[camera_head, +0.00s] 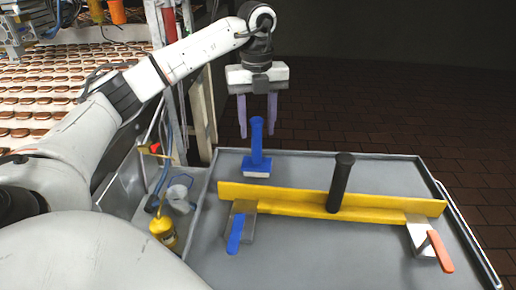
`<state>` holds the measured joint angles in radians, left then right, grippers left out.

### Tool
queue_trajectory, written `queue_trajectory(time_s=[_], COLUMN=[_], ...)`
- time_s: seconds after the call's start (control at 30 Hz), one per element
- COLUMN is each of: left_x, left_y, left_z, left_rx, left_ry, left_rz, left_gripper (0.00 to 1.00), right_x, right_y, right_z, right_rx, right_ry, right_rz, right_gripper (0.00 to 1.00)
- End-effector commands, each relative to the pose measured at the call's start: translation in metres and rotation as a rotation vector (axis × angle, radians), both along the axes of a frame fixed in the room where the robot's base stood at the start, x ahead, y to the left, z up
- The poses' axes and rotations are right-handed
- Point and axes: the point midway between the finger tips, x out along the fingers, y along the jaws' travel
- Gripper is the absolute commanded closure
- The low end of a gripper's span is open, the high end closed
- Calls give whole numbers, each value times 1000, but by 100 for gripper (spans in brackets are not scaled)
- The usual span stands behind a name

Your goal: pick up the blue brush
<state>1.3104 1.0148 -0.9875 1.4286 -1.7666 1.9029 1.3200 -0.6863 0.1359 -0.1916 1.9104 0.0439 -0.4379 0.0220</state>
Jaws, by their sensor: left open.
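The blue brush (257,165) stands on the grey tabletop near its far edge, with its handle pointing up and pale bristles below its blue base. My left gripper (257,132) is above the brush with its purple fingers pointing down. The fingers are apart, one on each side of the upper handle in the picture. I cannot tell whether they touch it. My right gripper is not in view.
A yellow bottle (162,228) stands at the left. A conveyor of biscuits (40,90) is behind left.

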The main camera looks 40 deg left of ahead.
Motion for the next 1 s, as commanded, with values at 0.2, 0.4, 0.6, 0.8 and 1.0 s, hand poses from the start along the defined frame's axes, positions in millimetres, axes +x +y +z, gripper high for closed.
queue_trajectory(time_s=[0.2,0.4,0.6,0.8,1.0], left_x=[-3,-2,-2,-2,-2], left_y=[1,1,1,1,1], left_z=[-33,-47,-47,-47,-46], left_rx=[1,1,1,1,1], left_ry=[4,2,1,1,-1], left_rz=[1,0,0,0,0], left_gripper=[57,57,61,94,100], right_x=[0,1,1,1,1], right_y=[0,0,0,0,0], right_z=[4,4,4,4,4], right_rx=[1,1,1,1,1], right_ry=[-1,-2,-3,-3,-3], right_rz=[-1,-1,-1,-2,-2], right_gripper=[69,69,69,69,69])
